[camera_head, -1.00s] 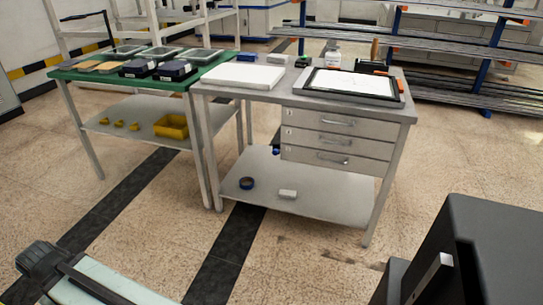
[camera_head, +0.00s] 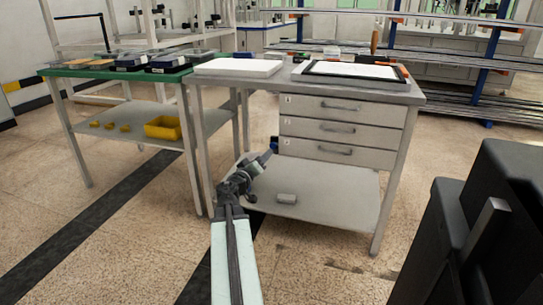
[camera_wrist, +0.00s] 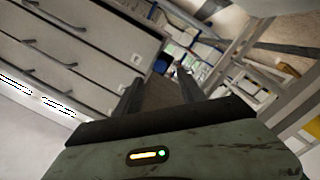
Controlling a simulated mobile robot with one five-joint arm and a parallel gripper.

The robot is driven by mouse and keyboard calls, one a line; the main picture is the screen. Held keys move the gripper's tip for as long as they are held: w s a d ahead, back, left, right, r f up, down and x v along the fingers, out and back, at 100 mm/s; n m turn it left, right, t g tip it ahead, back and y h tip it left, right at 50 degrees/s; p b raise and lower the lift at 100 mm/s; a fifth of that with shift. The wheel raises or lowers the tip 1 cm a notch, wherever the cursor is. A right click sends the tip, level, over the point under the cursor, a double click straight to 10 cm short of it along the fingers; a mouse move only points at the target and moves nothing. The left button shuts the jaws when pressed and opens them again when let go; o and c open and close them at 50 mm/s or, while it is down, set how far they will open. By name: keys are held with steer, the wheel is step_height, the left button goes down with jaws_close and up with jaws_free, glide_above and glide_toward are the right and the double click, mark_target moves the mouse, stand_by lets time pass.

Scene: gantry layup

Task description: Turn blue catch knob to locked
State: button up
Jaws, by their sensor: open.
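The blue catch knob (camera_head: 274,143) sits at the left side of the grey drawer unit (camera_head: 338,131) under the workbench. In the wrist view a small blue knob (camera_wrist: 160,66) shows beyond my fingers, beside the drawer fronts; its turn position is too small to tell. My gripper (camera_head: 269,157) is just below and in front of the knob in the head view, apart from it as far as I can see. In the wrist view my gripper (camera_wrist: 160,88) has its two dark fingers spread, with nothing between them.
Floor in front is clear.

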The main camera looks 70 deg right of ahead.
mark_target(272, 147)
steer(key=d, duration=0.7)
steer(key=shift+s+d, duration=0.2)
steer(key=shift+d, duration=0.2)
steer(key=shift+c, duration=0.4)
